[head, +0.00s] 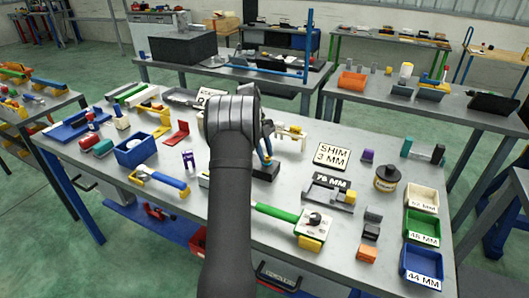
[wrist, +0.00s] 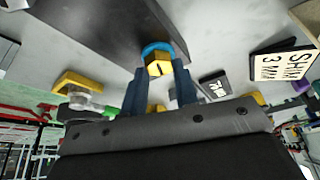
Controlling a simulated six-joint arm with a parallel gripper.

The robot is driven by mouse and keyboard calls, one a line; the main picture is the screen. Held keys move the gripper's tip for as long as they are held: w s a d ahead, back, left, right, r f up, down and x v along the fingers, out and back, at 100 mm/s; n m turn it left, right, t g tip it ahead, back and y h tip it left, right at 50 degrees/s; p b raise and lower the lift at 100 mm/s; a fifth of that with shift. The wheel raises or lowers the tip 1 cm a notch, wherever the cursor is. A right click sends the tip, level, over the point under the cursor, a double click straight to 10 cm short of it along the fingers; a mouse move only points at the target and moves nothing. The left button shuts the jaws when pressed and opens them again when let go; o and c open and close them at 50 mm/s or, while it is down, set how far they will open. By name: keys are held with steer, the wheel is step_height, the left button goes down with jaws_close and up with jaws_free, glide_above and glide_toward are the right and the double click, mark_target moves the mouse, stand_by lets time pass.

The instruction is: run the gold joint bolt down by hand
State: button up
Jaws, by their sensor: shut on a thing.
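My gripper (wrist: 160,82) shows from behind in the wrist view, with its two blue-grey fingers close together. The gold joint bolt (wrist: 158,67) is between the fingertips, with its faceted head facing the camera. A blue ring (wrist: 157,48) shows just beyond the bolt, against a dark grey bar or block (wrist: 105,28). I cannot tell how far the bolt is run in, as its shank is hidden.
A green-handled tool (head: 275,213) lies in front. A blue bin (head: 422,264) marked 44 MM stands at the right edge.

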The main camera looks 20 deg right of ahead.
mark_target(269, 157)
steer(key=m, duration=0.1)
steer(key=m+y, duration=0.1)
steer(key=m, duration=0.1)
steer(key=shift+w+d+r+m, duration=0.1)
steer(key=shift+d+r+m, duration=0.05)
steer(key=shift+d+m, duration=0.15)
steer(key=shift+m+y, duration=0.9)
steer(key=shift+m, duration=1)
steer(key=o, duration=1)
steer(key=r, duration=0.4)
steer(key=shift+s+d+r, duration=0.3)
steer(key=shift+s+r, duration=0.05)
steer(key=shift+s, duration=0.05)
steer(key=s+d+r, duration=0.6)
steer(key=s, duration=0.3)
